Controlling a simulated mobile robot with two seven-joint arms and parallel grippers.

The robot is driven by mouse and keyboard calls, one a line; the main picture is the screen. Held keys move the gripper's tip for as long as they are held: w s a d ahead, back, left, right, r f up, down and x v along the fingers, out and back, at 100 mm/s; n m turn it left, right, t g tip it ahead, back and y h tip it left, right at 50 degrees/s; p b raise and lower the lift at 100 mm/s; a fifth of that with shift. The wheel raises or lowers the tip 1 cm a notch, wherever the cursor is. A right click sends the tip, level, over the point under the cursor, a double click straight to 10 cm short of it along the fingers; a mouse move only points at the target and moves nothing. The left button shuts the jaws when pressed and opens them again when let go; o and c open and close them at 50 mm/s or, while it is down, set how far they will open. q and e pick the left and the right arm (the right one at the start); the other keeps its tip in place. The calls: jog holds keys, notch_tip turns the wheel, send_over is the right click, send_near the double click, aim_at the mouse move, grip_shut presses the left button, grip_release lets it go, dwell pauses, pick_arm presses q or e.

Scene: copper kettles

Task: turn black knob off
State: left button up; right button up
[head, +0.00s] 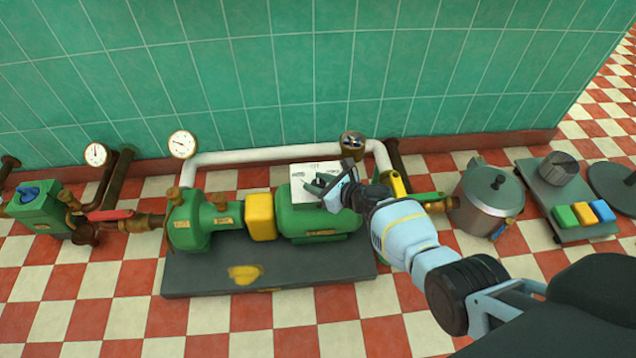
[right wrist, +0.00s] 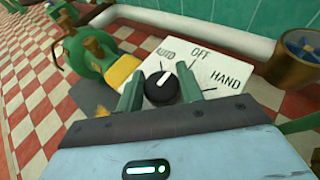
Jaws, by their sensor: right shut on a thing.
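The black knob (right wrist: 160,92) sits on a white panel (right wrist: 224,92) marked AUTO, OFF and HAND. Its white pointer line slants up to the right, roughly between AUTO and OFF in the right wrist view. My right gripper (right wrist: 160,80) has one green finger on each side of the knob and is shut on it. In the head view my right gripper (head: 322,184) is over the white panel (head: 308,170), above the green motor (head: 300,222), and the knob is hidden or too small to make out. My left gripper is not in view.
The green pump and yellow coupling (head: 261,216) stand on a dark base (head: 200,277). A white pipe (head: 250,156) runs behind, along the green tiled wall. A metal pot (head: 487,198) and a board with coloured buttons (head: 545,185) stand right. The checkered floor in front is clear.

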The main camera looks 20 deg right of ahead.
dwell(0.5)
jog(key=o, duration=1)
jog(key=shift+s, duration=0.1)
jog(key=p+v, duration=0.5)
jog(key=v, duration=0.2)
jog(key=shift+s+d+r, duration=0.2)
jog(key=shift+s+d, duration=0.05)
